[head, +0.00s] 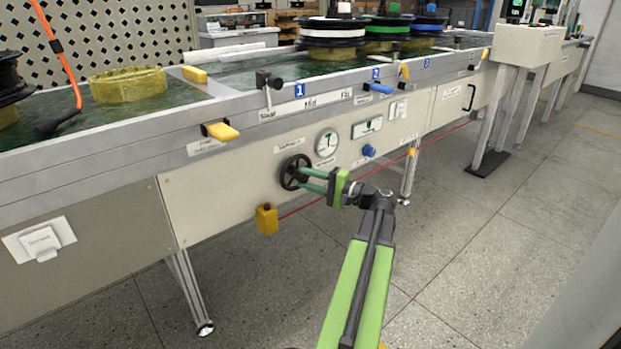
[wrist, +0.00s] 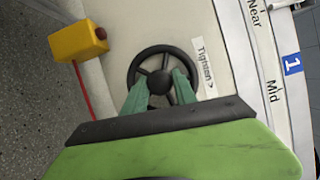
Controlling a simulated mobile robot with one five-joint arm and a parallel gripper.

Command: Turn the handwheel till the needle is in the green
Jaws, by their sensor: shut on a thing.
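The black handwheel (head: 295,172) sits on the cream front panel of the bench. My gripper (head: 305,180) reaches it from the right, with its green fingers at the wheel. In the wrist view the handwheel (wrist: 163,77) shows its spokes and round hub, and my gripper's fingers (wrist: 160,90) are shut on the hub from either side. The round gauge (head: 327,142) is just right of and above the wheel. Its face has a dark needle and a green mark near the top; it is too small to tell whether the needle lies in the green.
A yellow box with a red button (head: 266,219) hangs below left of the wheel, with a red cord running right. A blue knob (head: 369,150) and a yellow lever (head: 222,131) stick out of the bench. The floor in front is clear.

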